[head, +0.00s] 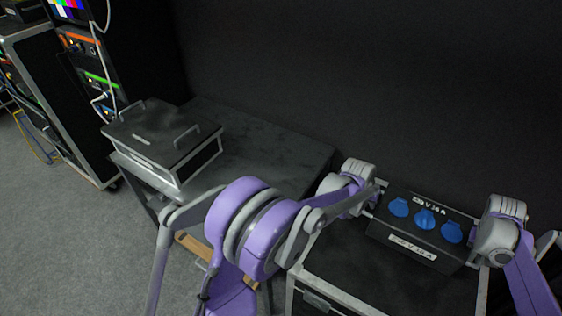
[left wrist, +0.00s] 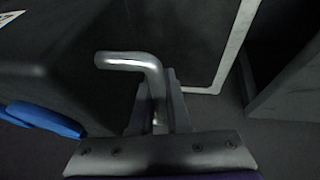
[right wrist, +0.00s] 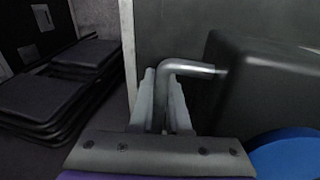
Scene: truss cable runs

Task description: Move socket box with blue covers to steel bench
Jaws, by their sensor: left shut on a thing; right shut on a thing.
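The socket box (head: 417,232), black with blue covers (head: 425,218) along its top, is at the right of the head view, at the back of the case top. I cannot tell whether it rests on the case or is slightly raised. My left gripper (head: 374,196) is shut on the bent metal handle (left wrist: 130,60) at its left end. My right gripper (head: 478,256) is shut on the handle (right wrist: 190,66) at its right end. The steel bench (head: 265,150) has a dark top and stands left of the case, partly hidden by my left arm.
A black box with two handles (head: 160,138) sits on the bench's left part; the bench top right of it is clear. The metal-edged black case (head: 395,285) is under the socket box. A rack (head: 75,95) stands at far left. A dark wall is behind.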

